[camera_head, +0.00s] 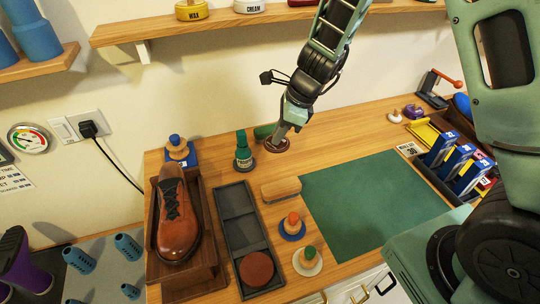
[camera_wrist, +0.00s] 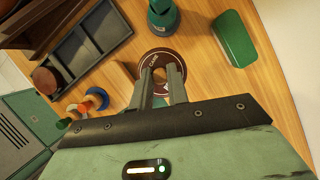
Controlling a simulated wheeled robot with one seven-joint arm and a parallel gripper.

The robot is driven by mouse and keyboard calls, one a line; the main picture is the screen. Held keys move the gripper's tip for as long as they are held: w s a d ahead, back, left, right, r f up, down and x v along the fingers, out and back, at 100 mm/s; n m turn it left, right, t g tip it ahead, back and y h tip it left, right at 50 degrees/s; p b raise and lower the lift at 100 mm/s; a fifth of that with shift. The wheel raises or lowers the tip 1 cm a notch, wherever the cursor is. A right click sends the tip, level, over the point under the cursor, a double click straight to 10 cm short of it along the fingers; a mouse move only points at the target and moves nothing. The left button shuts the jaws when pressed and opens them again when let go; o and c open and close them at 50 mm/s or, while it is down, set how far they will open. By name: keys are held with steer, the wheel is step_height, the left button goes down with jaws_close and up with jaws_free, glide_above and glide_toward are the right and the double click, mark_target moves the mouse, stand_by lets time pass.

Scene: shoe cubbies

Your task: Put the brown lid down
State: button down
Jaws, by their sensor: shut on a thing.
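The brown lid (camera_head: 269,147) is a round dark disc at the back of the wooden bench, left of the green mat. My gripper (camera_head: 278,140) reaches down onto its middle. In the wrist view, the lid (camera_wrist: 158,54) shows pale lettering on its rim, and my gripper's fingers (camera_wrist: 163,75) are shut on its centre part. The lid looks level and close to the bench top; I cannot tell whether it touches. Its near side is partly hidden by the fingers.
A green bottle (camera_head: 243,152) and a green rounded block (camera_head: 264,132) stand close to the lid. A dark tray (camera_head: 238,228) holds a brown disc (camera_head: 257,268). A wooden brush (camera_head: 281,189) lies in front. The green mat (camera_head: 372,205) is clear.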

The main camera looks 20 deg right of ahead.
step_height(320, 180, down, 10)
steer(key=shift+w+r+b, duration=0.1)
steer(key=shift+b, duration=0.95)
steer(key=c, duration=1.4)
jaws_free()
steer(key=shift+o, duration=0.2)
